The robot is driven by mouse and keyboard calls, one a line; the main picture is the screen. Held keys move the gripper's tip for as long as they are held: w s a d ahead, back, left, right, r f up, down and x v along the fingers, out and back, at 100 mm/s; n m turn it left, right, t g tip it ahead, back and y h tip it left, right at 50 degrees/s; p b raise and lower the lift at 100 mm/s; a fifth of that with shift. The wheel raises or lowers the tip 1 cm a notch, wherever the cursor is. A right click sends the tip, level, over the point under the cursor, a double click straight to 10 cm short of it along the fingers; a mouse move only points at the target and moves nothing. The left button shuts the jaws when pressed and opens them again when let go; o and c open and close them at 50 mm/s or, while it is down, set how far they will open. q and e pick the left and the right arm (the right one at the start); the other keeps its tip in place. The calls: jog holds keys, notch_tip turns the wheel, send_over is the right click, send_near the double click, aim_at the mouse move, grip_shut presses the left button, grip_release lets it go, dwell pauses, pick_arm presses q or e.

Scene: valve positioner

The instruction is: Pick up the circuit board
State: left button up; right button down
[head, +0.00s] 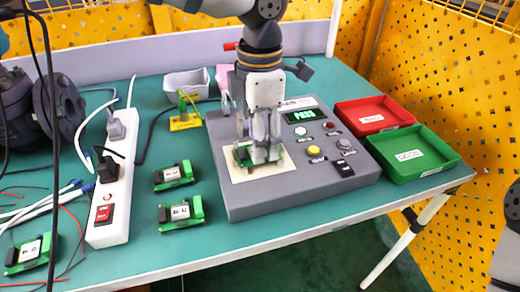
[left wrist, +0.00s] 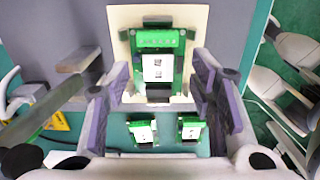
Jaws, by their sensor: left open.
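A green circuit board (head: 243,155) with a white label lies on the cream pad (head: 282,165) of the grey test box (head: 245,203). In the head view my left gripper (head: 262,158) is over it and hides much of it. In the left wrist view the board (left wrist: 157,62) shows whole, lying flat on the pad. The fingers of my left gripper (left wrist: 160,92) are spread, one to each side of the board, with nothing held between them. Two more boards lie on the table left of the box, one (head: 173,176) behind the other (head: 181,213).
The test box's display (head: 300,115) reads PASS. A red tray (head: 372,116) and a green tray (head: 412,153) stand to its right. A white power strip (head: 112,190), cables and another board (head: 28,254) are at the left. A yellow perforated fence (head: 440,75) stands behind the table.

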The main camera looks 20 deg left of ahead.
pick_arm(q)
notch_tip(320, 180, down, 2)
jog(key=shift+w+f, duration=0.1)
jog(key=shift+f, duration=0.1)
jog(key=c, duration=0.8)
jog(key=shift+o, duration=0.2)
jog(key=shift+r, duration=0.1)
